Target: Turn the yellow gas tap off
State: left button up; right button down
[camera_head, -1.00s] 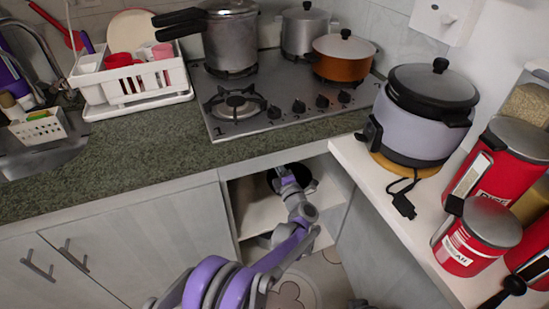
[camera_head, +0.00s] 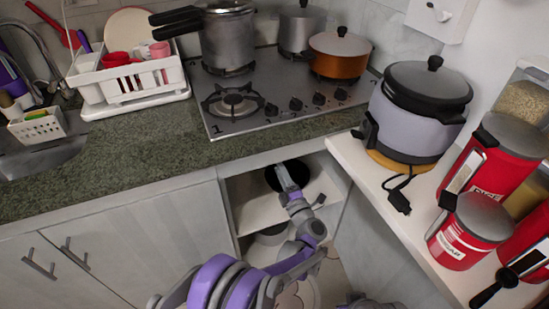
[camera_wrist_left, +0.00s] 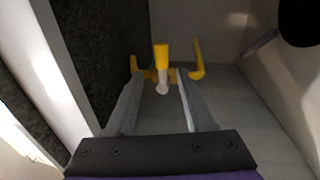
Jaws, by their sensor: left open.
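The yellow gas tap (camera_wrist_left: 161,58) shows in the left wrist view, with an upright yellow handle above a small whitish fitting. In the head view my left gripper (camera_head: 285,178) reaches into the open cabinet under the counter, and the tap is hidden there. My right gripper is not in view.
The open cabinet (camera_head: 228,190) has side walls and a shelf close around my arm. A dark round pot (camera_wrist_left: 302,20) is at the upper right of the wrist view. Above are the counter (camera_head: 140,160) and stove (camera_head: 270,119). A white side counter (camera_head: 385,205) stands at right.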

pick_arm(q)
jog(key=v, duration=0.4)
jog(key=shift+f, duration=0.1)
dwell(0.4)
